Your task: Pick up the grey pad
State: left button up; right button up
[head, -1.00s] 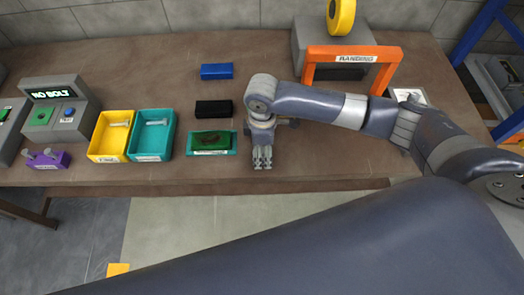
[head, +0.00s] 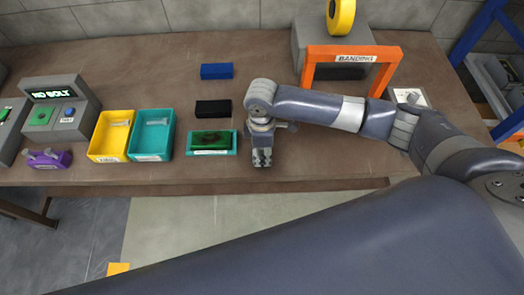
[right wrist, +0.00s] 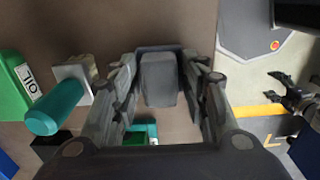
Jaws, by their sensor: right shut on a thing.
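My right gripper (head: 262,157) is at the front part of the bench, just right of the teal tray with a green piece. In the right wrist view its two fingers (right wrist: 160,95) are closed on the sides of a grey block, the grey pad (right wrist: 158,80). In the head view the pad is mostly hidden by the fingers, and I cannot tell whether it touches the bench. My left gripper does not show in the head view. A dark claw-like shape (right wrist: 292,97) at the right of the right wrist view may be it.
The teal tray (head: 232,150) stands close to the left of my right gripper. Behind it are a black block (head: 213,107) and a blue block (head: 216,71). Yellow (head: 93,149) and teal bins with bolts are further left. An orange banding frame (head: 309,75) stands behind my right arm.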

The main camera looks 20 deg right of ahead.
jog(key=shift+r, duration=0.65)
jog(key=shift+s+a+r+b, duration=0.15)
jog(key=shift+r+b, duration=0.25)
jog(key=shift+r, duration=0.1)
jog(key=shift+s+a+r+b, duration=0.1)
jog(key=shift+s+r+b, duration=0.05)
jog(key=shift+r+b, duration=0.25)
jog(key=s+a+r+b, duration=0.1)
jog(key=s+a+b, duration=0.1)
jog(key=s+a, duration=0.6)
jog(key=s, duration=0.4)
jog(key=shift+s+a+r+b, duration=0.2)
jog(key=shift+s+r+b, duration=0.15)
jog(key=shift+r, duration=0.05)
jog(key=shift+o, duration=0.6)
